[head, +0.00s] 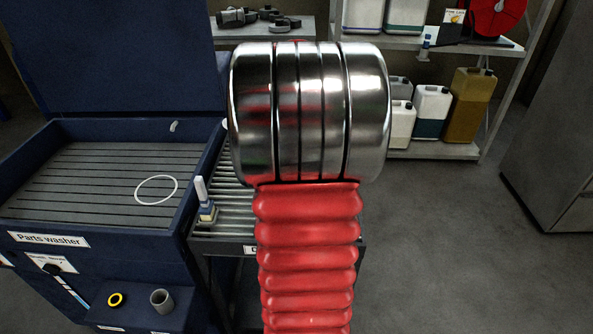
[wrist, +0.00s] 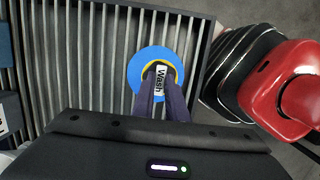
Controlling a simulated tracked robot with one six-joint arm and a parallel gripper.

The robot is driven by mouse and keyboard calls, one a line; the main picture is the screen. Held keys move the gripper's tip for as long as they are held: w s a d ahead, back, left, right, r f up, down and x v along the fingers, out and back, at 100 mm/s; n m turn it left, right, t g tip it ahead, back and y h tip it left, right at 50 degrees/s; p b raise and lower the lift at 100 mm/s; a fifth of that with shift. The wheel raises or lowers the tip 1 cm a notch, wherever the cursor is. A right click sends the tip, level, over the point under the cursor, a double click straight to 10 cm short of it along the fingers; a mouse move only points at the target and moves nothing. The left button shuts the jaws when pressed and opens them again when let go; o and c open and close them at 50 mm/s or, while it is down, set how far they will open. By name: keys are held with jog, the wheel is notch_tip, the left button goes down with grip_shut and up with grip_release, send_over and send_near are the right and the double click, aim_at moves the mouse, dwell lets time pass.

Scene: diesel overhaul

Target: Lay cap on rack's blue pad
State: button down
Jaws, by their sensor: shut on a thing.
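The rack (wrist: 60,50) has pale parallel bars in a dark frame; it shows in part in the head view (head: 225,225). A round blue pad (wrist: 137,80) lies on it near its right edge in the wrist view. My gripper (wrist: 161,84) has its two dark fingers shut on the cap (wrist: 161,73). A yellow rim and a "Wash" label show at the fingertips, over the pad. The fingers hide much of the cap, and I cannot tell whether it touches the pad. In the head view my red and chrome arm hides the gripper and much of the rack.
The blue parts washer (head: 50,220) stands left of the rack. A small white, blue and yellow item (head: 206,208) stands at the rack's left. Shelves with several jugs (head: 432,112) are behind, and a grey cabinet (head: 555,120) is right. The floor (head: 440,250) at right is clear.

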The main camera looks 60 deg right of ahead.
jog(key=shift+w+a, duration=0.1)
jog(key=shift+w, duration=0.75)
jog(key=shift+s, duration=0.15)
jog(key=shift+f, duration=3.35)
jog(key=c, duration=1.7)
grip_release()
jog(key=shift+r, duration=0.1)
